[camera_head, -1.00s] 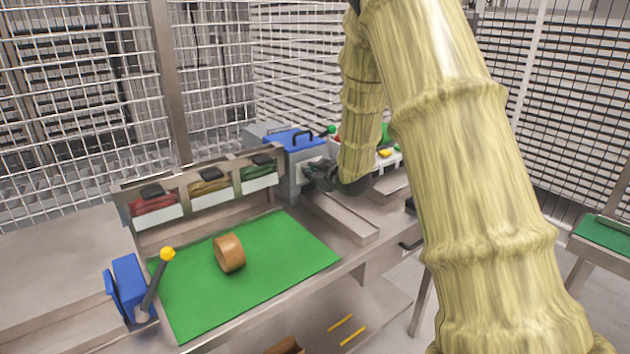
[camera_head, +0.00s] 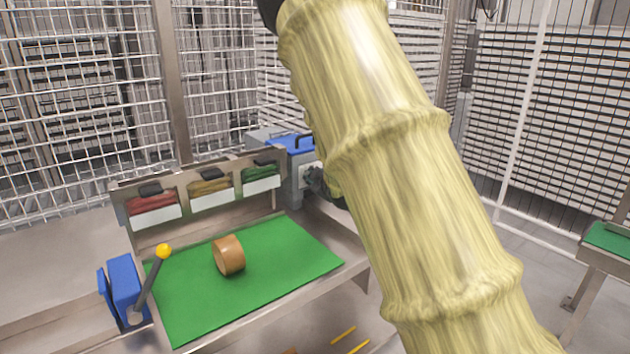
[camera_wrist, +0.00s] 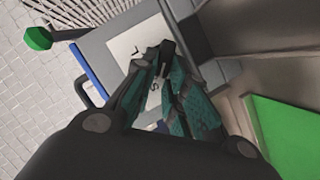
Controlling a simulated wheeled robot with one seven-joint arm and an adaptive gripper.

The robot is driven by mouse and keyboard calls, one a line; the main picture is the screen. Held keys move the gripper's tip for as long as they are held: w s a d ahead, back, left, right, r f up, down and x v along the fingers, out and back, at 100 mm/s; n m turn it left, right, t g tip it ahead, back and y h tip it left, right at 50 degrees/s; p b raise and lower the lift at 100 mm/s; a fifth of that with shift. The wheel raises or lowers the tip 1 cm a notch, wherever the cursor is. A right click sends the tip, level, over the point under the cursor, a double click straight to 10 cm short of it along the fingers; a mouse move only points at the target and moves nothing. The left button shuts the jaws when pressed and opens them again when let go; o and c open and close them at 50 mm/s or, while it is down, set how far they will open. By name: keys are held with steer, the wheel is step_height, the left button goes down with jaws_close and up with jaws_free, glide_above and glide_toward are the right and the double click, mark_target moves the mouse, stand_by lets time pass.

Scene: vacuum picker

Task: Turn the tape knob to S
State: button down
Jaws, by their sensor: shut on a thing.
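The tape knob (camera_wrist: 166,49) is a small dark piece on a white plate (camera_wrist: 126,45) on the side of a grey machine. The letter S shows on the plate next to my fingers; another mark near the top is unclear. My gripper (camera_wrist: 168,75), with teal finger pads, is shut on the knob, and the fingers cover most of it. In the head view the grey machine with its blue lid (camera_head: 296,142) stands beyond the mat, and my dark gripper (camera_head: 318,182) at its side is mostly hidden behind my arm.
A blue lever unit (camera_head: 124,285) with a yellow ball is at the left. A green-ended lever (camera_wrist: 38,38) juts out near the machine.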

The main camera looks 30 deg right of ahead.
steer(key=c, duration=1.4)
jaws_free()
steer(key=shift+c, duration=0.2)
steer(key=v, duration=1.2)
